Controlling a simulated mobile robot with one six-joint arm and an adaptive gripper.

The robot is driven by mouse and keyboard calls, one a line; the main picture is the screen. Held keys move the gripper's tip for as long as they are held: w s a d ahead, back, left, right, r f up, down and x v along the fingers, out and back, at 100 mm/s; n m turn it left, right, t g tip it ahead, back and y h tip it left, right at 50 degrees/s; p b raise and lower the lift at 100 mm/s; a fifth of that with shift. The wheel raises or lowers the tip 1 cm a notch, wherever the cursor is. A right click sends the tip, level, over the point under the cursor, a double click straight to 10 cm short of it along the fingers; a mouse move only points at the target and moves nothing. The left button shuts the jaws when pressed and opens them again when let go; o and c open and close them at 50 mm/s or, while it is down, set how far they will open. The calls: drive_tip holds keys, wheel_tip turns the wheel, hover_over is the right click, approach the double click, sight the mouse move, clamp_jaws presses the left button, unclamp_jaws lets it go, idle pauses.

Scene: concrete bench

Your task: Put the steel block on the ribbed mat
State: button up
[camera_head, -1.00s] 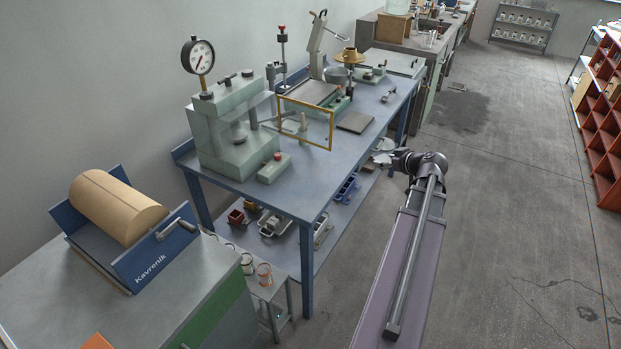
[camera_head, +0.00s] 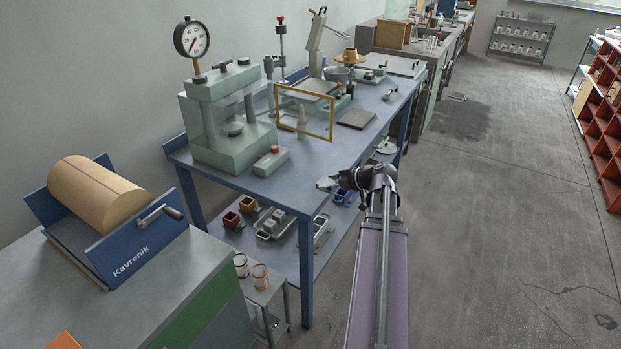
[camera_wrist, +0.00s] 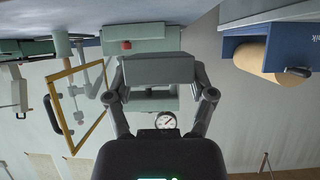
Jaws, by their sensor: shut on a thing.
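The steel block (camera_wrist: 158,69) is a grey rectangular block across the space between my gripper's fingers in the wrist view. My gripper (camera_wrist: 160,82) is shut on it. In the head view my gripper (camera_head: 328,183) is at the front edge of the blue bench, with a small light grey shape at its tip; the block's outline is not clear there. A dark flat square (camera_head: 357,119) lies on the bench top, right of the yellow frame. It may be the ribbed mat, but ribs cannot be made out. My gripper is apart from it, nearer the camera.
The blue bench (camera_head: 240,183) holds a pale green press (camera_head: 230,150) with a dial gauge (camera_head: 192,39) and an upright yellow frame (camera_head: 304,135). A lower shelf carries several small items. A roller machine (camera_head: 105,205) stands at front left. The floor on the right is clear.

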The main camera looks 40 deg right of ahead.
drive_tip(key=shift+w+a+f, duration=0.2)
drive_tip(key=shift+a+f, duration=0.1)
drive_tip(key=shift+a, duration=0.1)
drive_tip(key=shift+d, duration=0.1)
drive_tip(key=b, duration=0.2)
hover_over(311, 169)
drive_tip(key=s+d, duration=0.1)
drive_tip(key=s, duration=0.3)
drive_tip(key=shift+w+d+f, duration=0.15)
drive_tip(key=shift+f, duration=0.6)
drive_tip(key=shift+f+b, duration=1.65)
drive_tip(key=shift+f, duration=0.15)
drive_tip(key=shift+f, duration=0.1)
drive_tip(key=o, duration=1.3)
drive_tip(key=shift+c, duration=0.2)
